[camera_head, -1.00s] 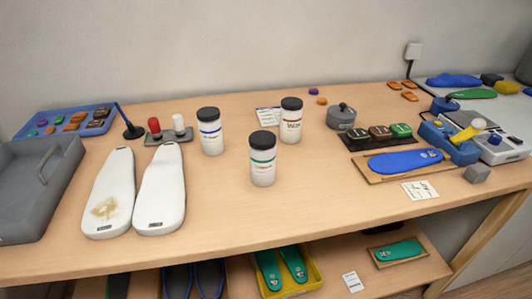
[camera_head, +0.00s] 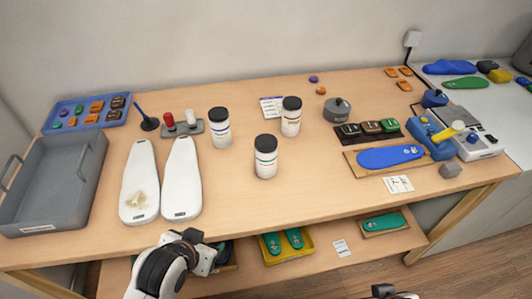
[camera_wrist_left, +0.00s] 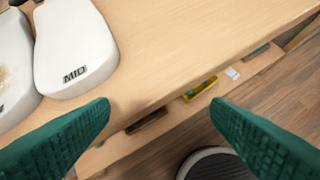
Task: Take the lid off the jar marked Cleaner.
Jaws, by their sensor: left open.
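Three white jars with black lids stand upright on the table in the head view. One has a blue-banded label (camera_head: 220,131), one a dark-banded label (camera_head: 291,119), and the front one a green-banded label (camera_head: 266,160). The label words are too small to read surely, so I cannot tell which says Cleaner. All three lids are on. My left gripper (camera_head: 211,254) is at the table's front edge, below and left of the jars, touching none. In the left wrist view its green fingers (camera_wrist_left: 160,108) are open and empty. Only a bit of my right arm shows at the bottom edge.
Two white insole forms (camera_head: 181,182) lie left of the jars, with a grey tray (camera_head: 75,190) beyond. A blue insole on a board (camera_head: 372,172) lies to the right. The table (camera_head: 290,211) in front of the jars is clear. A shelf below holds a yellow bin (camera_head: 286,259).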

